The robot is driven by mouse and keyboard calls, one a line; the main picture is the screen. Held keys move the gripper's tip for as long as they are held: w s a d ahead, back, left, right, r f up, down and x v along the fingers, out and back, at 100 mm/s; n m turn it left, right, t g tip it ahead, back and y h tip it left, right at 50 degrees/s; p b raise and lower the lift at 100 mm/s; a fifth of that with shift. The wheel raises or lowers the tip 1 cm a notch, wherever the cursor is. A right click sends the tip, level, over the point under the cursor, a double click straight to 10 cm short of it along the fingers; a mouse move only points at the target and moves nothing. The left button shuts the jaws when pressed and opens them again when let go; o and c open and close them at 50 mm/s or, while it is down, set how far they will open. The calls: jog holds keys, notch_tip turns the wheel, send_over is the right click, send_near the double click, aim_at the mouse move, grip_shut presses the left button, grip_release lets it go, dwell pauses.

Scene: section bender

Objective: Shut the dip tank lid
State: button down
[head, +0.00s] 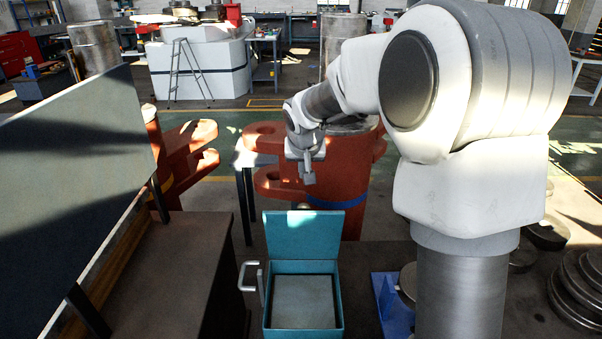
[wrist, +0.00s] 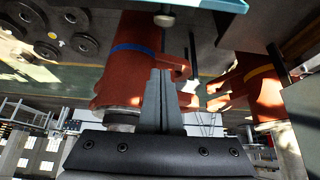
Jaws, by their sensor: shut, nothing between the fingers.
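The dip tank (head: 334,312) is a teal box low in the middle of the head view, with a grey surface inside. Its teal lid (head: 303,236) stands open, roughly upright at the tank's far edge. A small round knob shows at the lid's top edge; in the wrist view the knob (wrist: 165,19) sits by the teal lid edge (wrist: 215,3). My gripper (head: 308,180) is shut and empty, beyond and a little above the lid's top edge in the head view. Its closed fingers (wrist: 163,75) point toward the knob in the wrist view, apart from it.
A pale bent handle (head: 246,276) stands at the tank's left. A dark bench (head: 170,270) and a large grey panel (head: 75,175) fill the left. Red-brown machine parts (head: 345,190) stand behind my gripper. A blue stand (head: 390,305) is right of the tank.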

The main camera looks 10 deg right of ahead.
aim_at(304, 203)
jog(key=shift+w+f, duration=0.15)
jog(key=shift+f, duration=3.8)
jog(key=shift+f+b, duration=0.2)
jog(key=shift+b, duration=0.3)
